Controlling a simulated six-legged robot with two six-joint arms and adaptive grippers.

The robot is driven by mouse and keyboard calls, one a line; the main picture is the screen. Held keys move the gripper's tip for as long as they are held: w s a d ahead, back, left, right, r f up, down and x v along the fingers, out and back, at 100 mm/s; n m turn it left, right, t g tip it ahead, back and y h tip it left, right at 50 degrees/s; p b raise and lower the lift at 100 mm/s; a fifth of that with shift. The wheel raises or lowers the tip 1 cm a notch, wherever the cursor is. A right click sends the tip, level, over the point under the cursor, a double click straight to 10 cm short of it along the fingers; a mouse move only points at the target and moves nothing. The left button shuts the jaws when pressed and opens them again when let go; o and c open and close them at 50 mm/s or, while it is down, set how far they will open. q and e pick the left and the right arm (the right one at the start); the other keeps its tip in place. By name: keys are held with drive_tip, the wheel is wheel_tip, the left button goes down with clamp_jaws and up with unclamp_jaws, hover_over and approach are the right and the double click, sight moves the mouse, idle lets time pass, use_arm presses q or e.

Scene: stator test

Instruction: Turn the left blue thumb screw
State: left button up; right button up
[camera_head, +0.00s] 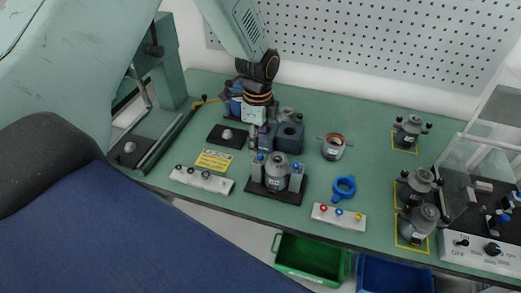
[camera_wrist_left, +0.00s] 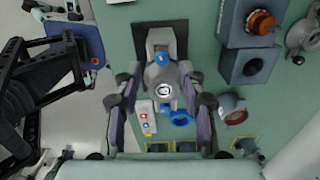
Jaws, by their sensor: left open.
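The left blue thumb screw (camera_head: 258,158) is on the left post of a black-based fixture (camera_head: 274,196) in the head view. The right blue thumb screw (camera_head: 297,167) is on the other post. A grey stator (camera_head: 277,172) stands upright between them. My left gripper (camera_head: 261,143) is open above the fixture's left side, its tips close to the left screw; contact cannot be told. In the wrist view, the open fingers (camera_wrist_left: 160,82) are spread on either side of the stator (camera_wrist_left: 162,86). My right gripper is not seen.
Grey blocks (camera_head: 290,135) stand just behind the fixture. A blue ring (camera_head: 344,187), a button box (camera_head: 338,217) and a copper-coloured part (camera_head: 333,147) are to the right. A white knob strip (camera_head: 202,180) and yellow label (camera_head: 213,160) are to the left. The table's front edge is close.

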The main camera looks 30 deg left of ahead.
sight(260, 155)
use_arm(q)
drive_tip(key=f, duration=0.3)
drive_tip(key=shift+w+d+f, duration=0.25)
drive_tip(key=shift+f, duration=0.15)
drive_tip(key=shift+s+f, duration=0.2)
drive_tip(key=shift+f, duration=0.1)
drive_tip(key=shift+a, duration=0.1)
drive_tip(key=shift+w+f, duration=0.1)
drive_tip(key=shift+w, duration=0.1)
drive_tip(key=shift+c, duration=1.4)
drive_tip(key=shift+s, duration=0.1)
clamp_jaws()
